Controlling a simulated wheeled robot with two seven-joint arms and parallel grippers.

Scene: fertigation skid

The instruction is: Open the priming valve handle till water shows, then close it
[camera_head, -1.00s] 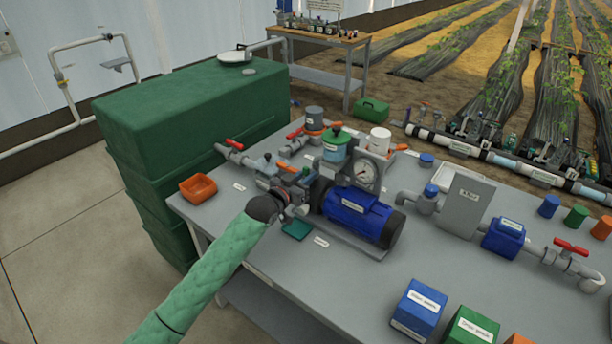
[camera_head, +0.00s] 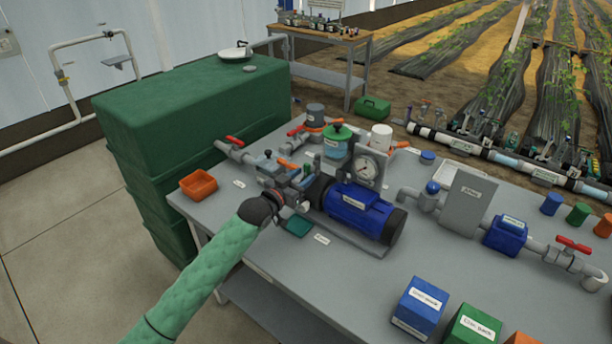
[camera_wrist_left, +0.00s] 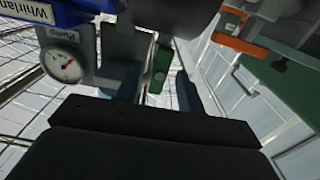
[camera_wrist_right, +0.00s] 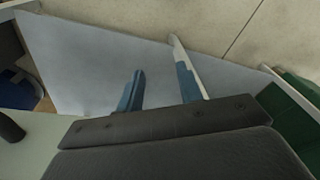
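My left gripper (camera_head: 284,200) is at the pump's pipework, at the near left end of the blue pump (camera_head: 360,212). In the left wrist view, a green handle (camera_wrist_left: 162,62), which looks like the priming valve handle, stands between my two open fingers (camera_wrist_left: 157,88), closer to the right finger. I cannot tell whether a finger touches it. In the head view the handle is a small green piece (camera_head: 308,171) beside the gripper. No water is visible.
A pressure gauge (camera_head: 367,171) and a green-lidded strainer (camera_head: 337,140) stand close behind the gripper. A red-handled valve (camera_head: 234,142) leads to the green tank (camera_head: 195,100). An orange tray (camera_head: 198,187) sits at the bench's left edge.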

